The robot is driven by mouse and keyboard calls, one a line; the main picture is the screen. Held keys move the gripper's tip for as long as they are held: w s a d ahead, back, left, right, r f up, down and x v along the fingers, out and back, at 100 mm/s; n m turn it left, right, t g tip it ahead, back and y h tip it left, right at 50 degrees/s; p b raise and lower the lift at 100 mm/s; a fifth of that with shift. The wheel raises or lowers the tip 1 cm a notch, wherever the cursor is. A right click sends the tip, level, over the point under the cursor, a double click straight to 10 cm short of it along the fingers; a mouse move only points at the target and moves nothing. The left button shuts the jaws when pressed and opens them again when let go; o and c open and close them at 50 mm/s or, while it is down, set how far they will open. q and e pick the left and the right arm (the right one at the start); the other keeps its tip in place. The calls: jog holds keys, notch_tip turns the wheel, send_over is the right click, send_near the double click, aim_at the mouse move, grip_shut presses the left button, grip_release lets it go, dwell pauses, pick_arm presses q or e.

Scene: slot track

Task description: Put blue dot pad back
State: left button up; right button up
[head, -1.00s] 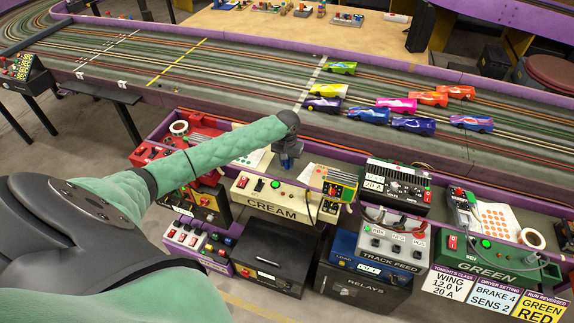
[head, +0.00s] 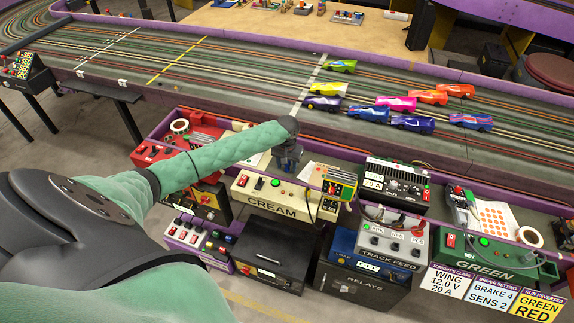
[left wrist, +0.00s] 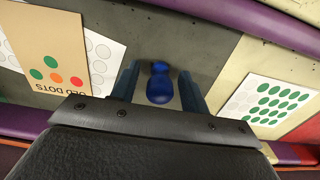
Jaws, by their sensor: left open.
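My left gripper (head: 287,166) points down over the shelf behind the cream box, beside the track. It is open. In the left wrist view, a blue rounded piece (left wrist: 160,86) with a smaller blue top lies between the two fingers (left wrist: 158,92), with gaps on both sides. It may be the blue dot pad; its full shape is hard to tell. A brown "OLD DOTS" card (left wrist: 46,52) lies on white sheets to the left. A sheet with green dots (left wrist: 266,103) lies to the right. My right gripper is not in view.
The cream box (head: 268,207) stands in front of my gripper. A black power unit (head: 395,184), an orange-dot sheet (head: 495,217) and a green box (head: 490,262) are to the right. Red gear (head: 165,150) is to the left. The purple rail and track with several cars lie behind.

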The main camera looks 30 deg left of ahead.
pick_arm(q)
jog(key=shift+r, duration=0.25)
notch_tip(320, 180, up, 12)
jog(key=b, duration=0.2)
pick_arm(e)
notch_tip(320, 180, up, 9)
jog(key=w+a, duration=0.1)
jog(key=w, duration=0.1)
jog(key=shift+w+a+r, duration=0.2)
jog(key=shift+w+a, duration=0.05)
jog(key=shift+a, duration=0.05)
pick_arm(q)
jog(key=shift+f, duration=0.15)
